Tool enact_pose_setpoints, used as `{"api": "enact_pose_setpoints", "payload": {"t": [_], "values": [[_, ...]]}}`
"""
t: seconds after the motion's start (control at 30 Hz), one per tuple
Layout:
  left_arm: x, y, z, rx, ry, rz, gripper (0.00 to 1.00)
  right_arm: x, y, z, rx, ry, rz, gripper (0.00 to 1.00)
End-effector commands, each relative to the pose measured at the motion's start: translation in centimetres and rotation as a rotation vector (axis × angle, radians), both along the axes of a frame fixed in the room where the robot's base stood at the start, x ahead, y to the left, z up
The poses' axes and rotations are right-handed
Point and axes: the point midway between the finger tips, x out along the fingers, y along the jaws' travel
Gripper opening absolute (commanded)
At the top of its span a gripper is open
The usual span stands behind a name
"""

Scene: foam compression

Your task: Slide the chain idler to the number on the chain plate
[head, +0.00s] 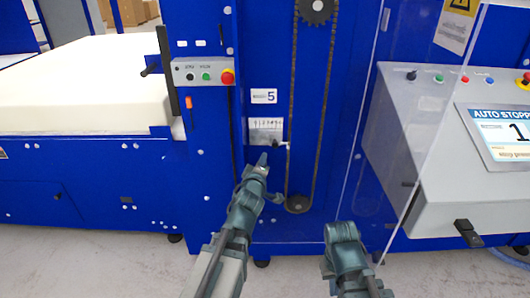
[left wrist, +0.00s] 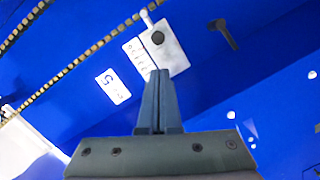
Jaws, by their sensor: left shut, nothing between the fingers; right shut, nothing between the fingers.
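The pale chain plate (head: 265,125) with a row of marks is on the blue machine front, left of the chain. It also shows in the left wrist view (left wrist: 174,56). The chain idler's dark knob (left wrist: 157,38) sits over the plate, and a white pin (left wrist: 147,18) sticks out towards the chain; the idler is at the plate's lower right in the head view (head: 277,143). A card reading 5 (head: 263,96) is above the plate. My left gripper (head: 262,160) is shut and empty just below the plate.
A long chain (head: 291,90) runs between a top sprocket (head: 315,10) and a bottom sprocket (head: 298,203). A clear panel (head: 400,130) stands to the right, before a grey console (head: 425,160). A button panel (head: 203,73) and a foam block (head: 80,85) are to the left.

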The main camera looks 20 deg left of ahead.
Motion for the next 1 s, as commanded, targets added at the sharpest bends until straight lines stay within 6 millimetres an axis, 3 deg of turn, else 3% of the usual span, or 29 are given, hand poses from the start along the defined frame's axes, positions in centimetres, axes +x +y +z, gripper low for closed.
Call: {"api": "enact_pose_setpoints", "payload": {"t": [0.27,0.63,1.0], "values": [[2.8,0.3,-0.4,0.003,0.001,0.000,0.00,0.0,0.0,-0.4,0.000,0.000,0.000,0.00],[8.9,1.1,-1.0,0.004,0.001,0.000,0.00,0.0,0.0,-1.0,0.000,0.000,0.000,0.00],[9.6,1.2,-1.1,0.004,0.001,0.000,0.00,0.0,0.0,-1.1,0.000,0.000,0.000,0.00]]}}
